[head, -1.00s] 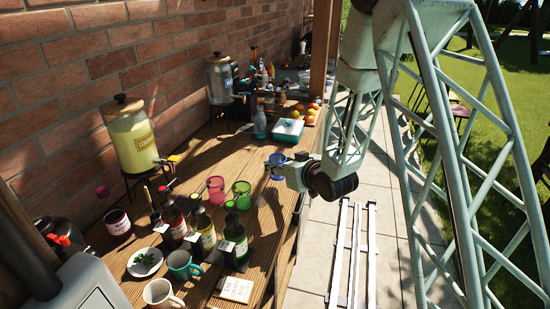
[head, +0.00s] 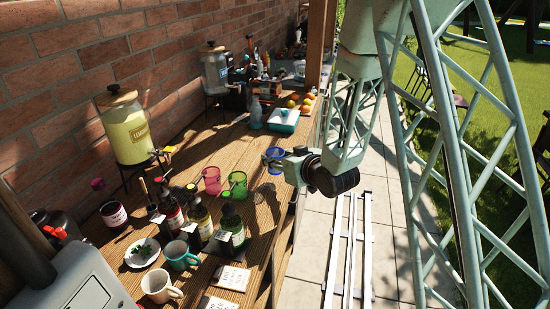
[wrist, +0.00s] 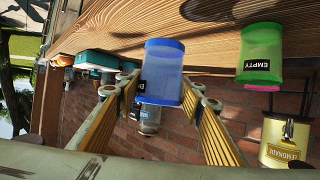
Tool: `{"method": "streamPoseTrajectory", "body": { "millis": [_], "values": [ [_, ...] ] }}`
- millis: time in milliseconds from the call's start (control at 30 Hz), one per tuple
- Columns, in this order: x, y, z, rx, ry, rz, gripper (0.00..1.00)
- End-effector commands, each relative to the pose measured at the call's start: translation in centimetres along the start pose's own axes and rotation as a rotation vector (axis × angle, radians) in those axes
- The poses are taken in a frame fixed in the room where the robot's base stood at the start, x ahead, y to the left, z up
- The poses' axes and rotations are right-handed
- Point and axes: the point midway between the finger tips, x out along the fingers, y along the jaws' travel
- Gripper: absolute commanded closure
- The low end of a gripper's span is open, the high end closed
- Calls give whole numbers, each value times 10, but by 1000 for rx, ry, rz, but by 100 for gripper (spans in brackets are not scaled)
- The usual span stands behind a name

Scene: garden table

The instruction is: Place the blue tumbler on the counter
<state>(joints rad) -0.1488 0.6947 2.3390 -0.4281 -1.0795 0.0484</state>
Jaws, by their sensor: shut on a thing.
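The blue tumbler (head: 274,157) is at the right edge of the wooden counter (head: 250,221), beyond the green tumbler (head: 237,182). My gripper (head: 283,158) reaches it from the right. In the wrist view, which looks upside down, my gripper (wrist: 163,88) has one finger on each side of the blue tumbler (wrist: 164,74) and is shut on it. The tumbler stands upright relative to the counter. Its base is close to the wood, but I cannot tell whether it touches. A dark label shows partly at its side.
A pink tumbler (head: 211,180) stands left of the green one. Dark bottles (head: 231,225), mugs (head: 181,257) and cards (head: 231,277) crowd the near counter. A lemonade dispenser (head: 126,135) stands by the wall. A teal-and-white box (head: 284,120) lies farther back.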

Motion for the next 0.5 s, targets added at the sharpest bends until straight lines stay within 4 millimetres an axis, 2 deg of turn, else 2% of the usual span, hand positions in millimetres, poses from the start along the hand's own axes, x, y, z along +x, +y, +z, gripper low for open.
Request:
{"method": "streamPoseTrajectory", "body": {
  "millis": [267, 500],
  "values": [
    [-2, 7, -2, 10, 1, 24, 77],
    [-12, 34, -7, 51, 7, 123, 77]
  ]
}}
